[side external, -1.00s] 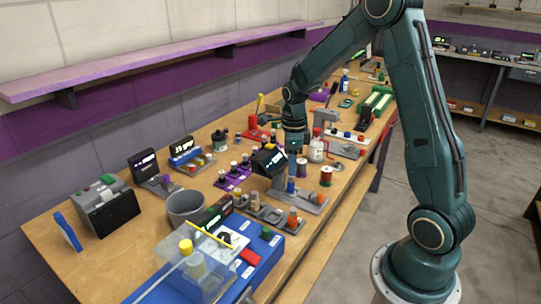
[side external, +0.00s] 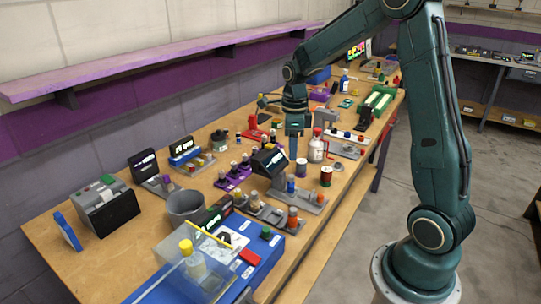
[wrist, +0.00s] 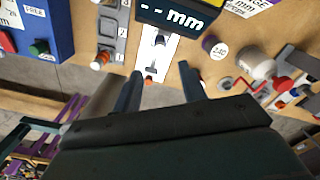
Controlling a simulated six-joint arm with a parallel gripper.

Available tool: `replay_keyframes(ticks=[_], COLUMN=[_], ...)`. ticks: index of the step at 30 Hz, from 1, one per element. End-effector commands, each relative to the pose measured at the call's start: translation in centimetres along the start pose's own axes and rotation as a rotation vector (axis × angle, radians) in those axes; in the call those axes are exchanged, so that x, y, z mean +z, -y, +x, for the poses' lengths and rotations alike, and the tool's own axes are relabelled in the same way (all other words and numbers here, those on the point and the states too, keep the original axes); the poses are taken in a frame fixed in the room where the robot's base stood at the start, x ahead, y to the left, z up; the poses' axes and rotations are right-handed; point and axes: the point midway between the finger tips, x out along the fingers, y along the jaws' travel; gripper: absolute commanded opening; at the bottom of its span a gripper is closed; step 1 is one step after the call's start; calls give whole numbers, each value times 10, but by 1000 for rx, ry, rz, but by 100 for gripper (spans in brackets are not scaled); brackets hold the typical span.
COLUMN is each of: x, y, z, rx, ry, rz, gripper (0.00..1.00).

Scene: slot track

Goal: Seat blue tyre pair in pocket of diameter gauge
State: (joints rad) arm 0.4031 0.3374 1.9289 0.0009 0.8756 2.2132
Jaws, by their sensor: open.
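The blue tyre pair (side external: 290,184) is a small blue piece standing upright on the grey base of the diameter gauge (side external: 268,160). The side view is too small to show whether it is fully down in the pocket. In the wrist view the gauge display (wrist: 178,14) reads "-- mm", with a pale strip and small dark parts in front of it. My gripper (side external: 292,152) is above the blue piece, apart from it, pointing down.
A grey tray with an orange-topped piece (side external: 292,217) lies at the near left. Dark spools (side external: 301,168) and a white bottle with a red cap (side external: 317,146) stand to the right. A purple rack (side external: 232,176) is left of the gauge. The bench's front edge is close.

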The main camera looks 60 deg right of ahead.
Motion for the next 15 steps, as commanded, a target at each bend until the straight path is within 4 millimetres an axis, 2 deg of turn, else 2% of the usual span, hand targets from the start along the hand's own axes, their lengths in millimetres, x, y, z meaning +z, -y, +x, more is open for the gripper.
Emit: replay_keyframes(ticks=[8,15], x=[1,1], y=[-9,-40], z=[-10,-44], rx=[-15,-71], ry=[10,39], rz=[-86,-401], gripper=[42,42])
